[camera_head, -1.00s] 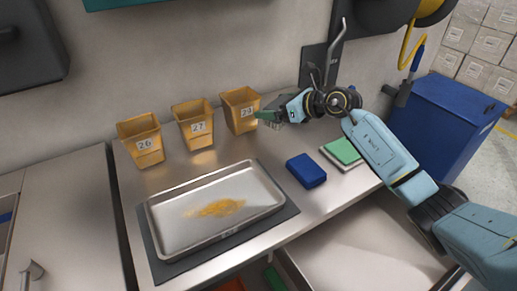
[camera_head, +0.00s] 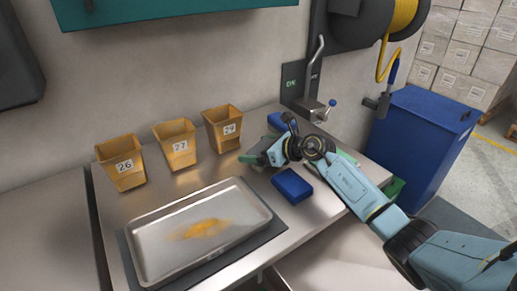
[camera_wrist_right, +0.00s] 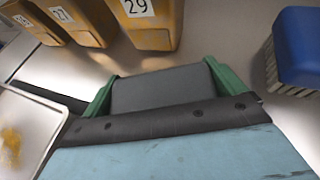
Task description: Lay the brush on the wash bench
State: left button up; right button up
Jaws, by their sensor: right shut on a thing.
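My right gripper (camera_head: 250,159) reaches in from the right over the steel bench (camera_head: 258,184), just in front and to the right of bin 29. In the right wrist view, its green fingers stand on either side of a grey block, the back of the brush (camera_wrist_right: 165,88). The gripper is shut on it. The brush's bristles are hidden now, and the head view shows little of it. Whether it touches the bench I cannot tell. My left gripper is not in view.
Yellow bins 26 (camera_head: 124,172), 27 (camera_head: 178,151) and 29 (camera_head: 225,135) line the wall. A tray (camera_head: 160,256) of yellow powder lies in front. A blue block (camera_head: 292,185) sits to the right. A blue brush with pale bristles (camera_wrist_right: 298,45) lies behind. A tap (camera_head: 316,70) stands beyond.

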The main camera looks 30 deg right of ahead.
jog(key=o, duration=0.6)
jog(key=shift+f, duration=0.15)
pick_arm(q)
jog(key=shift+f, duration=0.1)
pick_arm(e)
jog(key=shift+o, duration=0.3)
jog(key=shift+r, duration=0.3)
jog(key=v, duration=0.5)
jog(key=p+v, duration=0.1)
jog(key=v, duration=0.4)
jog(key=shift+s+d+f, duration=0.1)
jog(key=shift+s+d, duration=0.2)
jog(key=shift+s+d+r, duration=0.25)
jog(key=shift+s+r, duration=0.05)
jog(key=shift+s, duration=0.2)
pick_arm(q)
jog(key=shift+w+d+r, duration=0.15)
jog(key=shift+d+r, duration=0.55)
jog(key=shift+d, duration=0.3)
